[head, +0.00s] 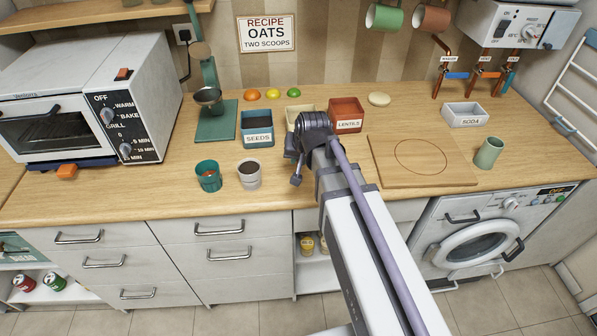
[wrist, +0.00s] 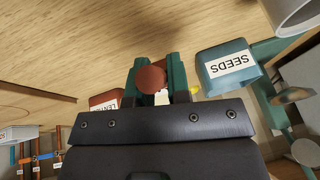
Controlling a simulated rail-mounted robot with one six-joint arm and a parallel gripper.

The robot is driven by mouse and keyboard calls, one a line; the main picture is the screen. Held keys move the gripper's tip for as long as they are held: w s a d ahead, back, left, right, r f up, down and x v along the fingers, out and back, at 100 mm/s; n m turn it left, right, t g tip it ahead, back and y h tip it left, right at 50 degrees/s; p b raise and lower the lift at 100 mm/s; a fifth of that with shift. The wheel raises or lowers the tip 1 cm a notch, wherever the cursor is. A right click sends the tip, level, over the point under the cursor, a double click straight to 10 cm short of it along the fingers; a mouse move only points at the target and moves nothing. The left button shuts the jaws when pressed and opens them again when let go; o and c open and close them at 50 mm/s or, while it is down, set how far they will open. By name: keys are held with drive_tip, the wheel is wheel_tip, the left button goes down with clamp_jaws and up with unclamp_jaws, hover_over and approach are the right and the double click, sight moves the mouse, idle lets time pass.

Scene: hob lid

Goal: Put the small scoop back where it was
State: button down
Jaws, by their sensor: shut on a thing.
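My gripper (wrist: 153,82) shows in the wrist view with its two green fingers closed around a reddish-brown rounded piece (wrist: 151,78). This looks like part of the small scoop; its bowl and the rest of it are hidden. A small pale patch shows between the fingers below it. In the head view my wrist is above the counter in front of a cream bin (head: 292,112), covering much of it and hiding the fingers and scoop. The blue SEEDS bin (head: 257,139) is left of it and the red LENTILS bin (head: 347,126) is right.
A teal cup (head: 208,183) and a pale cup (head: 249,182) stand at the front left. A scale with a dark bowl (head: 208,96) stands behind them. A wooden board (head: 448,178), SODA bin (head: 465,121) and green cup (head: 489,152) are to the right.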

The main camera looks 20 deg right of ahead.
wheel_tip(320, 180, down, 4)
drive_tip(key=b, duration=0.3)
drive_tip(key=shift+r, duration=0.4)
drive_tip(key=shift+f, duration=0.25)
drive_tip(key=c, duration=1.1)
unclamp_jaws()
drive_tip(key=shift+r, duration=0.1)
drive_tip(key=a+p+v, duration=0.1)
drive_tip(key=p+v, duration=1.1)
drive_tip(key=s+n+g, duration=0.1)
drive_tip(key=s, duration=0.2)
drive_tip(key=s+n+g, duration=0.1)
drive_tip(key=s+g, duration=0.1)
drive_tip(key=s, duration=0.1)
drive_tip(key=s+f+n+g+h, duration=0.1)
drive_tip(key=s+g, duration=0.1)
drive_tip(key=s, duration=0.1)
drive_tip(key=shift+s+d+f+b, duration=0.1)
drive_tip(key=shift+s+b, duration=0.1)
drive_tip(key=shift+b, duration=0.1)
